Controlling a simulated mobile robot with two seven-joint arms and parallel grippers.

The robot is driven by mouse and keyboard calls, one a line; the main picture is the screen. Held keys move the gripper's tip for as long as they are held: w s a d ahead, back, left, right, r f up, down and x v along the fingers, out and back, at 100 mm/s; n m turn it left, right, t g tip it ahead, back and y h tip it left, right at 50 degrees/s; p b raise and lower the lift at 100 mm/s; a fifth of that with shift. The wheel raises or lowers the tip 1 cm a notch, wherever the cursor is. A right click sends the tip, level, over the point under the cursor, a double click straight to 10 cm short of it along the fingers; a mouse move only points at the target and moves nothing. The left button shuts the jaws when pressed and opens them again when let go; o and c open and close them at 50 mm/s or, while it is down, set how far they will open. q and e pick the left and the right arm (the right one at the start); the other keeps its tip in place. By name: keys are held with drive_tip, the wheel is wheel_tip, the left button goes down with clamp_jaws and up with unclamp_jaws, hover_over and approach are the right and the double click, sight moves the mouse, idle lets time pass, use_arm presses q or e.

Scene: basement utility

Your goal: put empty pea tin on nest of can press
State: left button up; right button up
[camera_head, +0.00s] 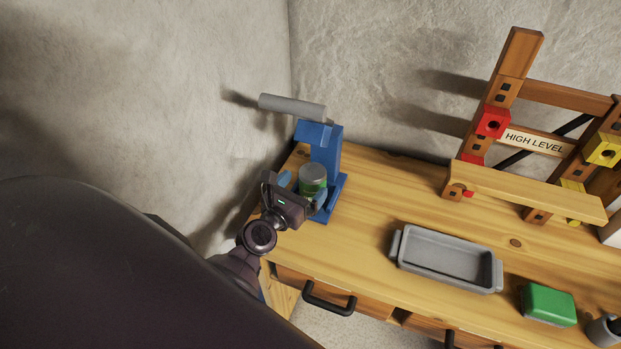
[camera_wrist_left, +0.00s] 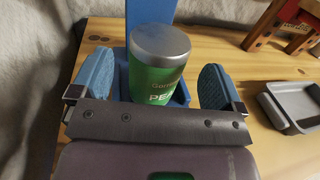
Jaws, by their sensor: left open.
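The pea tin (camera_head: 313,173) is green with a grey metal top and stands upright at the blue can press (camera_head: 325,148), in front of its column. In the left wrist view the tin (camera_wrist_left: 158,66) shows "PE" lettering, with blue base around it. Its bottom is hidden by my gripper, so I cannot see exactly how it sits on the nest. My left gripper (camera_head: 303,190) is open, with one blue-padded finger on each side of the tin. In the left wrist view gaps show between the tin and both fingers. My right gripper is not in view.
The press's grey lever (camera_head: 292,106) is raised above the tin. A grey tray (camera_head: 450,258) and a green block (camera_head: 548,304) lie on the wooden bench (camera_head: 385,180). A wooden rack marked "HIGH LEVEL" (camera_head: 534,141) stands at the back right. Walls close in the left corner.

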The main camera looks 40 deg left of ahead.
use_arm(q)
drive_tip(key=s+b, duration=0.1)
drive_tip(key=s, duration=0.5)
drive_tip(key=shift+s+d+f, duration=0.1)
drive_tip(key=shift+s+d, duration=0.05)
drive_tip(key=shift+s, duration=0.55)
